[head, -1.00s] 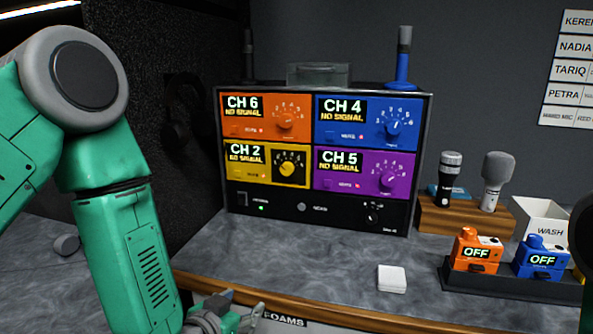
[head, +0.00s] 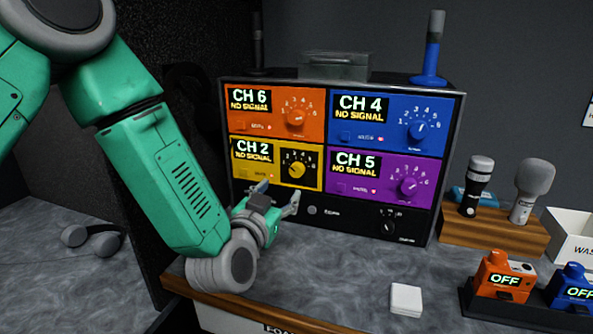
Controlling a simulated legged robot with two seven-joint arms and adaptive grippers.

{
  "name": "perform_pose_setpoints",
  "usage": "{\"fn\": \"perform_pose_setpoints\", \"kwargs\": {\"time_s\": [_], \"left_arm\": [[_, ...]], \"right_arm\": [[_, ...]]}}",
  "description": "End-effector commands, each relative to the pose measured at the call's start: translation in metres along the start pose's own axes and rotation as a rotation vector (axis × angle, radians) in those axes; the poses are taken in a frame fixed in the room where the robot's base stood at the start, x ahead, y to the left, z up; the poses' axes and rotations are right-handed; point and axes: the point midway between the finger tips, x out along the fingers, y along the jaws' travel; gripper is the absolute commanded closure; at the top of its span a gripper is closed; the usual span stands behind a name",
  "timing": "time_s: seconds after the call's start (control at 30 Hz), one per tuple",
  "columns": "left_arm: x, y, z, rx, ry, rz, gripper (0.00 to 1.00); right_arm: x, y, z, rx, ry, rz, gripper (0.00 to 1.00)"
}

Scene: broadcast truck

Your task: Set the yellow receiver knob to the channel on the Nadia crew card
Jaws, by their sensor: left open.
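The yellow receiver (head: 276,163) is the lower-left panel of the receiver rack. Its display reads CH 2, NO SIGNAL. My right gripper is not in view.
Orange, blue and purple receivers fill the rest of the rack (head: 447,160). A small white block (head: 405,299) lies on the counter.

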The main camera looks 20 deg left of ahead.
Motion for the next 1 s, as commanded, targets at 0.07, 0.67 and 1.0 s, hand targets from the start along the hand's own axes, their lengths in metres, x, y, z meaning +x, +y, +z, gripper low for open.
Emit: {"fn": "perform_pose_setpoints", "kwargs": {"time_s": [0.07, 0.67, 1.0], "left_arm": [[0.019, -0.001, 0.0, -0.001, 0.001, -0.002, 0.51], [0.102, 0.0, 0.001, 0.0, -0.002, 0.001, 0.51], [0.103, 0.0, 0.001, 0.0, -0.002, 0.001, 0.79]], "right_arm": [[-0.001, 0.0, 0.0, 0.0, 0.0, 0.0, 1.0], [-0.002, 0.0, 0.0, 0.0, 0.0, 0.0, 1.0], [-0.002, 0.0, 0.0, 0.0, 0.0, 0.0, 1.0]]}}
